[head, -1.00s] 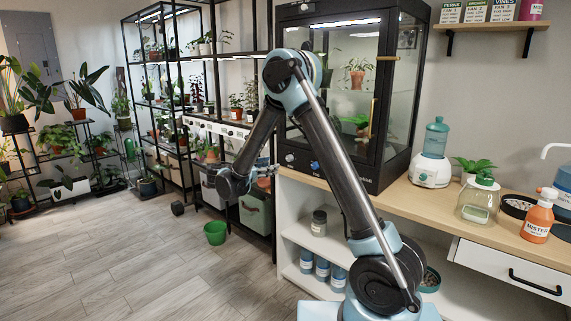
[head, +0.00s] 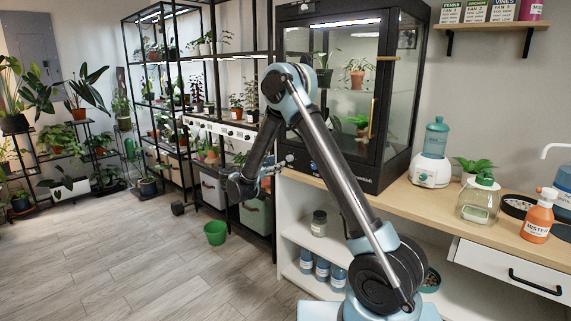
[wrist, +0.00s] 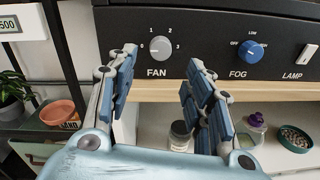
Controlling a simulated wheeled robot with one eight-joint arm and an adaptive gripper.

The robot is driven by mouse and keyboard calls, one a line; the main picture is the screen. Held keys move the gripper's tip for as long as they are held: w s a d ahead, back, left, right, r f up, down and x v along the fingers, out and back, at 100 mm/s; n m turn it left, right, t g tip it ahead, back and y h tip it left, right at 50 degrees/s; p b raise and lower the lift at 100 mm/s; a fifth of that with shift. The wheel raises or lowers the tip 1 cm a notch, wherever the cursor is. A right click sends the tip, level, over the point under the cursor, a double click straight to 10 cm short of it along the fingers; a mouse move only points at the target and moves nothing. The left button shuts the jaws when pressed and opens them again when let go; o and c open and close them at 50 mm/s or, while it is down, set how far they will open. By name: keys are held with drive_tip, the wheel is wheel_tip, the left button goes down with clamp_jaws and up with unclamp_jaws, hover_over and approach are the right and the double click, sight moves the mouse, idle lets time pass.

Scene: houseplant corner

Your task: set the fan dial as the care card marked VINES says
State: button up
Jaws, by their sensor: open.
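The fan dial (wrist: 161,48) is a pale round knob on the cabinet's black front panel, with numbers around it and FAN printed below. I cannot tell surely which number it points to. My gripper (wrist: 161,60) is open, with its blue-padded fingers to the left and right of the dial in the wrist view. No contact shows. In the head view my gripper (head: 279,165) is at the cabinet's lower left front corner. The VINES care card (head: 503,11) stands on the wall shelf, rightmost of three cards; its fan number is too small to read surely.
The blue fog knob (wrist: 250,52) and the lamp switch (wrist: 307,54) are right of the dial on the same panel. A wooden counter edge (wrist: 240,90) runs below. A jar (wrist: 180,134) and a bowl (wrist: 295,138) are on the shelf under it.

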sight(288, 159)
drive_tip(key=x, duration=0.7)
drive_tip(key=shift+w+d, duration=0.1)
drive_tip(key=shift+w, duration=0.05)
drive_tip(key=c, duration=1)
